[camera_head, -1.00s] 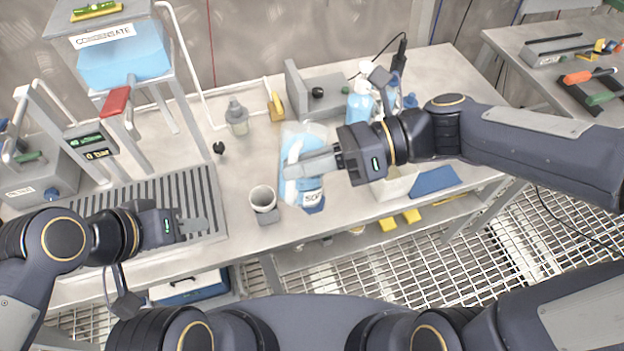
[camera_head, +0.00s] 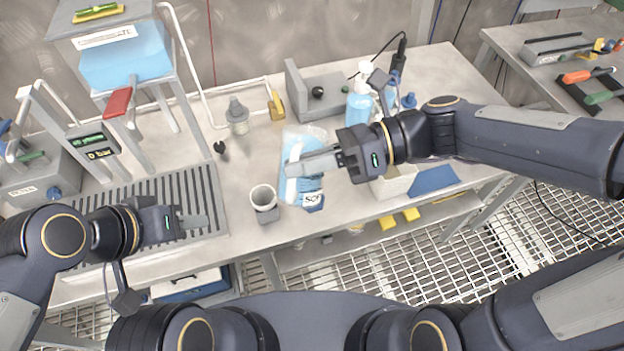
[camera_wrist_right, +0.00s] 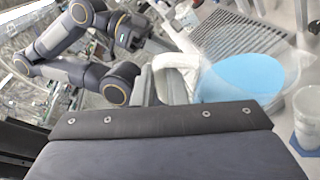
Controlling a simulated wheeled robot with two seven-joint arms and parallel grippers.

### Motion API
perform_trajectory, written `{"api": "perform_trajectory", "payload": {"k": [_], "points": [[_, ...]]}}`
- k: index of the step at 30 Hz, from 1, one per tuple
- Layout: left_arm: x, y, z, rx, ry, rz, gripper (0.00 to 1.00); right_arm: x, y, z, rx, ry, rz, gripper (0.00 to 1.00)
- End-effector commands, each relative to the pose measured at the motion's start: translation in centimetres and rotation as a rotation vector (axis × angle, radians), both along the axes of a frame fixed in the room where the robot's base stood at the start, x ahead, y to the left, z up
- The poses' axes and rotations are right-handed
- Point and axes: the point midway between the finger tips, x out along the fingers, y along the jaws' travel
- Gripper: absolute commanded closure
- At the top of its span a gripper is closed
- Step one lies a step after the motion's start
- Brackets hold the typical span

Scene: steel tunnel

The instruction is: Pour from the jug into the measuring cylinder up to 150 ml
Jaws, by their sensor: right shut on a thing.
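The jug (camera_head: 293,150) is clear with light blue liquid and a dark-lettered label; it looks close to upright. My right gripper (camera_head: 290,168) is shut on the jug's handle side. The right wrist view also shows the jug (camera_wrist_right: 240,78) with its blue liquid surface. The measuring cylinder (camera_head: 263,198) is a pale, open-topped vessel on a grey-blue base, just left of the jug and apart from it; the right wrist view shows it (camera_wrist_right: 308,115) at the right edge. Its level cannot be read. My left gripper (camera_head: 205,222) is over the slotted drain area, its jaw gap unclear.
A condensate tank (camera_head: 125,68) with blue liquid stands at the back left. A grey bottle (camera_head: 237,115) and a yellow item (camera_head: 276,105) stand behind the jug. A spray bottle (camera_head: 360,100) and a pale bin (camera_head: 395,186) are at the right. The bench front edge is close.

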Motion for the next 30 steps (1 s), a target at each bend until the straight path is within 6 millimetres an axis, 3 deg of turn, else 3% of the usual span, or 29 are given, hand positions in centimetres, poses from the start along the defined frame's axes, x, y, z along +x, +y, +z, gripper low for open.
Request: {"api": "perform_trajectory", "payload": {"k": [18,30], "points": [[0.0,0.0,1.7,0.000,0.000,0.000,0.64,0.5,-0.1,0.2,0.021,0.096,0.001,1.00],[0.0,0.0,1.6,0.000,0.000,0.000,0.64,0.6,-0.1,0.1,0.023,0.103,0.000,1.00]]}}
